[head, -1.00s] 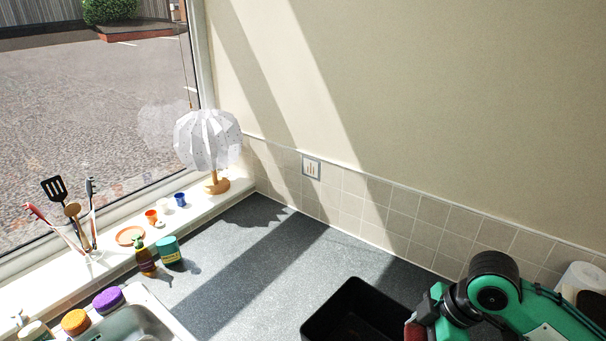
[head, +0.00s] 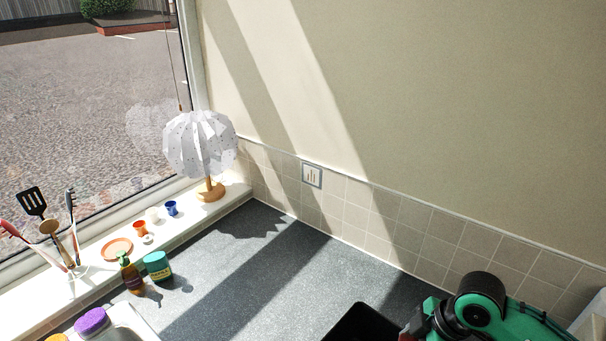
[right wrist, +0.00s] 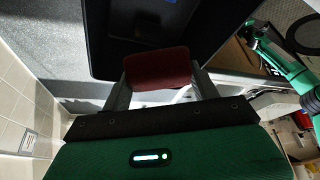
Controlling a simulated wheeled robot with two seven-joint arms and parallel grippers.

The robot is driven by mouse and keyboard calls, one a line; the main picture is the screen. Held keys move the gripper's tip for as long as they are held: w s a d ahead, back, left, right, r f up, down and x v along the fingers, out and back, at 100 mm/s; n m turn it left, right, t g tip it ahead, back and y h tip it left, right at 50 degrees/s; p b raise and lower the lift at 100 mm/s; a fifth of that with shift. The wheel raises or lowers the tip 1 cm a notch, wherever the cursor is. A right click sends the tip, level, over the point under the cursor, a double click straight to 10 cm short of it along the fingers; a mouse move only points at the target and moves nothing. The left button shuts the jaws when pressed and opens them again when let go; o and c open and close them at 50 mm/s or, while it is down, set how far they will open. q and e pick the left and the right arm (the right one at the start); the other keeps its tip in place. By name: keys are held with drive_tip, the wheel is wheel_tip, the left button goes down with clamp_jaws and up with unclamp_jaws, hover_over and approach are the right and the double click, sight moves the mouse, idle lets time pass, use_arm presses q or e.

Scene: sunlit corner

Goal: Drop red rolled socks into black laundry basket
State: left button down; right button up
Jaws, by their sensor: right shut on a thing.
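The red rolled socks (right wrist: 157,68) are held between the two fingers of my right gripper (right wrist: 158,72) in the right wrist view. The black laundry basket (right wrist: 97,40) lies just beyond them there, and the socks overlap its near rim. I cannot tell the height between them. In the head view the basket (head: 356,322) is cut by the bottom edge, on the grey counter, with my right arm's green and black wrist at its right. A green arm of mine, likely the left, shows at the right of the right wrist view; its jaws are too unclear to read.
A white lamp (head: 200,146) stands on the windowsill. A tiled wall (head: 380,220) bounds the back. The middle counter is clear.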

drive_tip(key=shift+s+f, duration=0.1)
drive_tip(key=shift+s, duration=0.05)
drive_tip(key=o, duration=1)
use_arm(q)
drive_tip(key=shift+s, duration=0.35)
drive_tip(key=shift+w, duration=0.1)
use_arm(e)
drive_tip(key=shift+d+r, duration=0.15)
drive_tip(key=shift+r, duration=0.05)
use_arm(q)
drive_tip(key=shift+w+f+b, duration=0.15)
drive_tip(key=shift+f+b, duration=0.8)
drive_tip(key=shift+b, duration=0.05)
drive_tip(key=shift+w+f+b, duration=0.15)
drive_tip(key=shift+f+b, duration=0.8)
use_arm(e)
drive_tip(key=shift+v, duration=6.7)
drive_tip(key=shift+f, duration=0.1)
